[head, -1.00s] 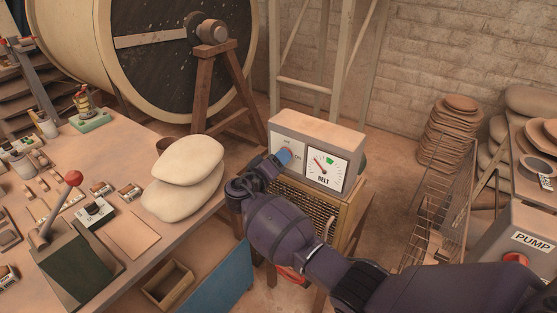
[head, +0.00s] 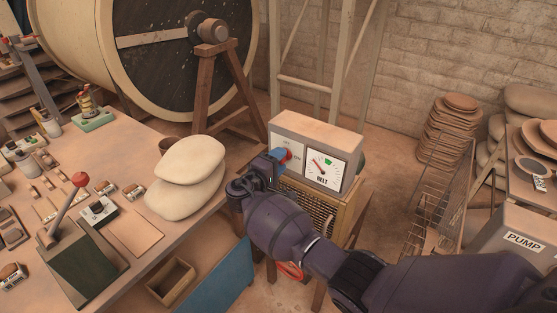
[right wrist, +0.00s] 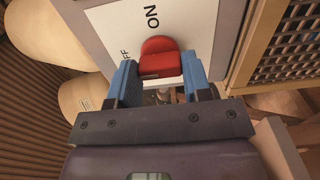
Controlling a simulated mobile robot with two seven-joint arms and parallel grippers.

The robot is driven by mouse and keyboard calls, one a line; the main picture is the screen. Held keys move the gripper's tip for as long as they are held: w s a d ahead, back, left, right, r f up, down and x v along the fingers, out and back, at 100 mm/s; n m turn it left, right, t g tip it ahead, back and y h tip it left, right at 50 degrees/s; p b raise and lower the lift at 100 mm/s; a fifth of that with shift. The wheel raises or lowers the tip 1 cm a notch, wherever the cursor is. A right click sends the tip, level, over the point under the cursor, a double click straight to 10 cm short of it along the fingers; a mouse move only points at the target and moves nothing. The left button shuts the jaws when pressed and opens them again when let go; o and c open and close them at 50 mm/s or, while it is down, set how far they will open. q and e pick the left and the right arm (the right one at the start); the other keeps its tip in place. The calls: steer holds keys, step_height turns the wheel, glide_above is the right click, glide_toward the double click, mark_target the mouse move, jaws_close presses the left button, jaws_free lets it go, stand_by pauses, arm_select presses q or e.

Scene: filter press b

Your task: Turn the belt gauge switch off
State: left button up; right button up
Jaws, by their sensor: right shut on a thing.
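The belt gauge box (head: 318,132) stands on a wooden cabinet, with a white dial (head: 322,168) marked BELT and a switch plate to its left. The red switch knob (head: 287,154) sits on that plate; it also shows in the right wrist view (right wrist: 160,58), near the letters ON and a partly hidden OFF. My right gripper (head: 277,156) is at the knob. In the right wrist view its two blue fingers (right wrist: 160,75) lie on either side of the knob, shut on it. The dial needle points up and left, away from the green patch. My left gripper is not in view.
A workbench (head: 136,240) at the left carries two pale sacks (head: 185,180) close to my right gripper and a lever with a red ball (head: 81,180). A wire rack (head: 433,205) and a PUMP box (head: 524,242) stand at the right.

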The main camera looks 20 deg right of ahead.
steer(key=shift+r, duration=0.1)
stand_by(0.3)
steer(key=o, duration=0.9)
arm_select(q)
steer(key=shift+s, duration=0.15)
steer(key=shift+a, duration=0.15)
